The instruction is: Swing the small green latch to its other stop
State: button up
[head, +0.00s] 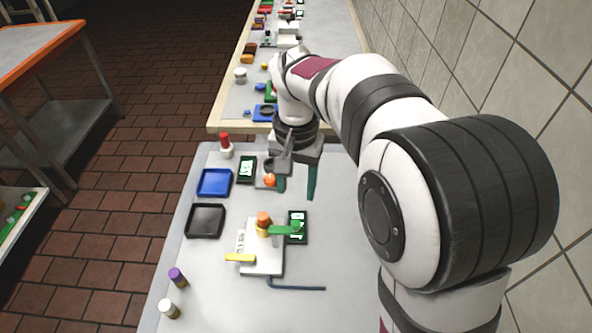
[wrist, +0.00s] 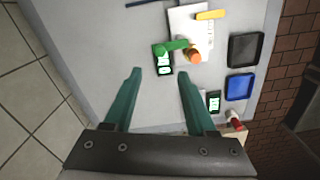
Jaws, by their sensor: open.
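The small green latch (head: 282,230) is a flat bar with a rounded knob at its right end in the head view. It lies across the right side of a white block (head: 262,262), between an orange-topped post (head: 263,219) and a black device with a lit display (head: 297,240). The latch also shows in the wrist view (wrist: 174,46), its knob end over the device's edge. My gripper (head: 296,186) is open and empty, with green fingers. It hangs behind the latch, toward the table's far end, apart from it. In the wrist view the latch lies beyond the fingertips (wrist: 159,73).
A yellow bar (head: 240,258) sits on the block's near left. A blue tray (head: 215,183) and a black tray (head: 206,221) lie left. A dark rod (head: 297,288) lies in front. A red-capped bottle (head: 226,146) stands at the back. The table's near right is clear.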

notch_tip(320, 180, up, 5)
jog(key=shift+f, duration=0.2)
